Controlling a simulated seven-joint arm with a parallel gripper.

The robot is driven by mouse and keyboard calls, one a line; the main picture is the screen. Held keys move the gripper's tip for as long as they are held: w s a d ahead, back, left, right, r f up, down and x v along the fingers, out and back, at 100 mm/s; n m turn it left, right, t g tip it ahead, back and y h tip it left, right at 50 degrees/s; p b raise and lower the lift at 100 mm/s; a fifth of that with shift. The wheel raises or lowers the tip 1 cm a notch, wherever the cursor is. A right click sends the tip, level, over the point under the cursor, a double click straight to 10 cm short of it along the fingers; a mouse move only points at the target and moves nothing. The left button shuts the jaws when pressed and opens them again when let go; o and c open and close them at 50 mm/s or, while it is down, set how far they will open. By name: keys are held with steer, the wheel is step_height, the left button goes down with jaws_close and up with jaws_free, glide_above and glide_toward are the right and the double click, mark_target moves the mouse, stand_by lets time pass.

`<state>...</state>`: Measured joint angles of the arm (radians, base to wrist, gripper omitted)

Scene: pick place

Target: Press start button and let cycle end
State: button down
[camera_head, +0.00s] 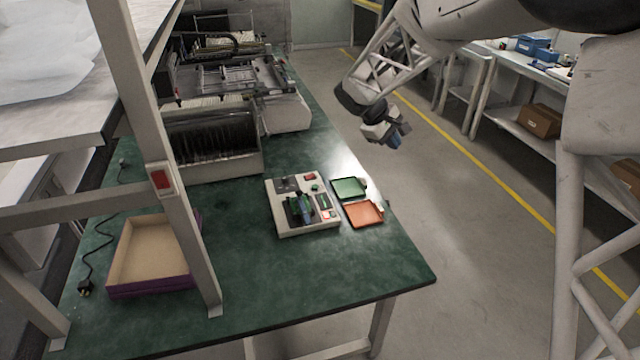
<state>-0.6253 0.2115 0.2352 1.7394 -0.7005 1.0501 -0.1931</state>
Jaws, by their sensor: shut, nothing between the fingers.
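A light-coloured control box (283,221) lies on the green bench. Its top carries a dark panel, a green and blue part near the middle, and small red and green button-like spots along the right side. I cannot tell which spot is the start button. My gripper (394,142) hangs in the air to the upper right of the box, beyond the bench's right edge. It is shut and empty, and well apart from the box.
A green tray (349,180) and an orange tray (378,222) lie right of the box. An open carton (150,290) and a power cord (84,287) are at left. Grey frame posts (190,245) rise in front. Machines (215,165) stand behind. The bench front is clear.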

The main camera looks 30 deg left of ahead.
steer(key=w+a+f+n+t, duration=0.1)
steer(key=a+f, duration=0.2)
steer(key=a, duration=0.4)
steer(key=w+a+f+n, duration=0.1)
steer(key=a+f+n, duration=0.1)
steer(key=a+f, duration=0.3)
steer(key=n+t, duration=0.2)
glide_above(315, 187)
step_height(315, 187, down, 6)
steer(key=shift+r, duration=0.15)
steer(key=shift+f, duration=4.35)
steer(key=shift+f, duration=0.9)
steer(key=shift+r, duration=0.85)
